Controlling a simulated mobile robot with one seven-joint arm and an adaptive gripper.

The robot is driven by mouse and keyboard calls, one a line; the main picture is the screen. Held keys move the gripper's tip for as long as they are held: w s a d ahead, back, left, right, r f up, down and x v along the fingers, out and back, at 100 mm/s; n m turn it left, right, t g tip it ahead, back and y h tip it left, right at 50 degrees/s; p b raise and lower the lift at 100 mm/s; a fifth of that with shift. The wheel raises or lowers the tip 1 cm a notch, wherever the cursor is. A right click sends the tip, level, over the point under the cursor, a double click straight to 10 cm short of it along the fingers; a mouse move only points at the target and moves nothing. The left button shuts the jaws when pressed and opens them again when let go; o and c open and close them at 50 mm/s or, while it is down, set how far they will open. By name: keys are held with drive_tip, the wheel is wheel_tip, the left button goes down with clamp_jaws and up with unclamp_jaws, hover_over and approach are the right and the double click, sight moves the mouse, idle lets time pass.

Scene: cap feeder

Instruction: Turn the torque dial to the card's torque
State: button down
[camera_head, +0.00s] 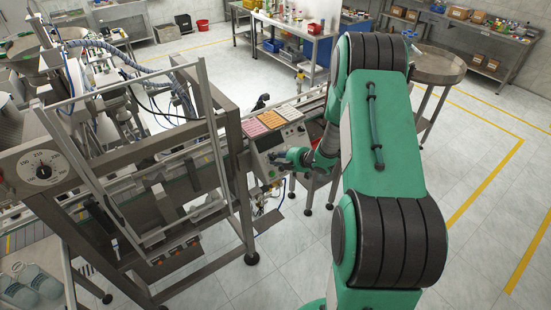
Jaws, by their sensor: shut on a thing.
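My gripper (274,164) is small in view, low at the front of a grey sloped control panel (260,143). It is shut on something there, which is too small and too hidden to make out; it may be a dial. A large round dial (42,169) with a white numbered face and a black centre sits on a dark housing at the left, far from my gripper. Orange, pale and pink flat patterned pieces (270,119) lie on top of the panel. I cannot tell whether one of them is the card, and no torque figure is readable.
A metal-framed machine with a clear guard (140,160) stands left of the panel. A conveyor runs behind it. A round steel table (437,68) and a bench of boxes are at the back right. The tiled floor at the right is clear.

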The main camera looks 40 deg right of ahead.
drive_tip(key=shift+f, duration=0.1)
idle(0.4)
drive_tip(key=c, duration=1.6)
unclamp_jaws()
drive_tip(key=shift+o, duration=0.2)
drive_tip(key=shift+s, duration=0.1)
drive_tip(key=v, duration=1.2)
drive_tip(key=shift+d, duration=0.1)
